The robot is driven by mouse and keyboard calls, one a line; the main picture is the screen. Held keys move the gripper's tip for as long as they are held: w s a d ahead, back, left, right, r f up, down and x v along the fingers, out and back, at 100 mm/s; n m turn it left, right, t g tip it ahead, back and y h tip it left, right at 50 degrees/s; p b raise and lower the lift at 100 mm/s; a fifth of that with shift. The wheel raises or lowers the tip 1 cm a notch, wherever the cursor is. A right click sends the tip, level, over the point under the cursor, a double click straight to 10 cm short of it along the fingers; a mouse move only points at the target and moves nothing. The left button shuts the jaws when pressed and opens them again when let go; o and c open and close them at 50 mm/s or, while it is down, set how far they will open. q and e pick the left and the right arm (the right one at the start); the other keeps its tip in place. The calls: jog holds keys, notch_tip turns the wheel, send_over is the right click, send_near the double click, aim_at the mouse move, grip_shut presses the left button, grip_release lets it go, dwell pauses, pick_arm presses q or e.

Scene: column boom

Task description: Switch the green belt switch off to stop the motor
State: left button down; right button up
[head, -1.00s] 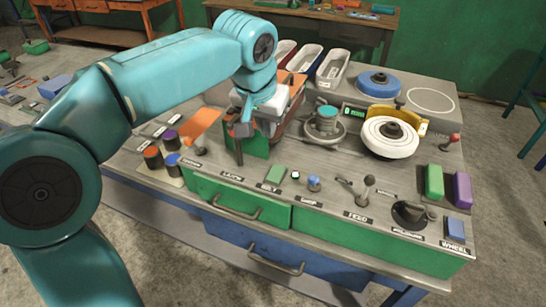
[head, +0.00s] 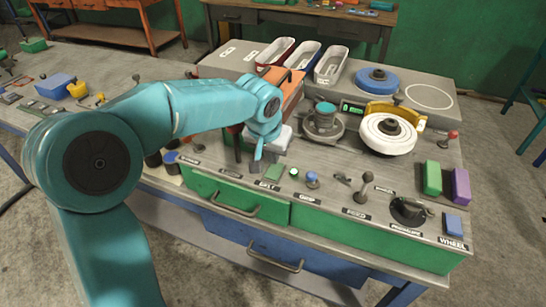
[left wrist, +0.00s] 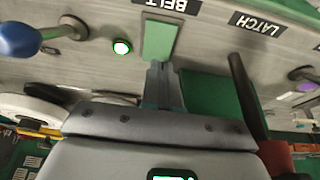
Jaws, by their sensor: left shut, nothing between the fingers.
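The green belt switch (head: 272,173) is a flat green rocker on the bench's front strip, behind its BELT label. In the left wrist view the switch (left wrist: 160,40) lies just beyond my fingertips. My left gripper (head: 256,166) points down just left of the switch; its fingers (left wrist: 161,68) are shut and empty. The tips are at the near end of the switch in the wrist view; I cannot tell whether they touch it. A small lamp (left wrist: 122,47) beside the switch glows green; it also shows in the head view (head: 294,172). My right gripper is not in view.
A blue knob (head: 312,179) stands right of the lamp, with the feed lever (head: 363,190) farther right. The latch lever (left wrist: 245,95) rises close to my gripper. A white wheel (head: 387,135) and several trays stand behind.

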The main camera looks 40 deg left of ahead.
aim_at(274, 171)
pick_arm(q)
jog(key=shift+s+f, duration=0.1)
jog(key=shift+f, duration=0.6)
jog(key=shift+f+b, duration=0.5)
jog(key=shift+b, duration=0.05)
jog(key=shift+r+p, duration=0.3)
jog(key=shift+f, duration=0.1)
